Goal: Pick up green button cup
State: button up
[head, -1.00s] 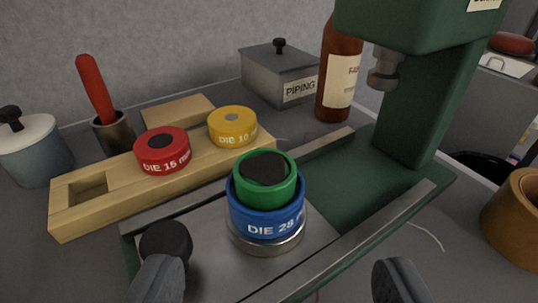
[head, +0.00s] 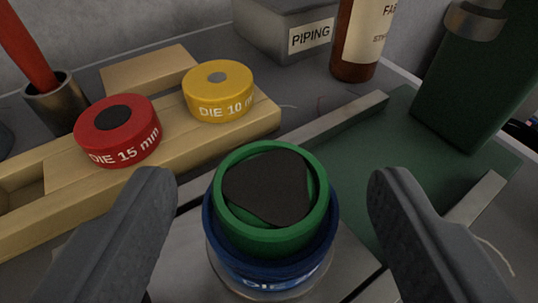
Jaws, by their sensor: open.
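The green button cup (head: 258,238) is a round green ring with a dark, uneven piece (head: 268,187) inside it. It sits in the top of the blue die (head: 215,238), whose label is partly cut off, on a round metal base (head: 228,287). My gripper (head: 270,190) is open. One dark finger is to the left of the cup and one is to the right, with gaps on both sides. Neither finger touches the cup in view.
A wooden rack (head: 190,140) at the left holds a red 15 mm die (head: 118,140) and a yellow 10 mm die (head: 218,95). A green press (head: 475,90) stands at the right. A brown bottle (head: 357,40) and a PIPING box (head: 275,30) stand behind.

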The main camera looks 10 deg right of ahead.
jog(key=c, duration=1.1)
jog(key=shift+o, duration=0.2)
jog(key=shift+r, duration=0.1)
jog(key=shift+r, duration=0.5)
notch_tip(320, 180, up, 3)
jog(key=shift+f+p, duration=0.1)
jog(key=shift+p, duration=0.55)
jog(key=s+d+r+b, duration=0.1)
jog(key=s+b, duration=0.6)
jog(key=s, duration=0.8)
jog(key=shift+s+d, duration=0.25)
jog(key=shift+s, duration=0.05)
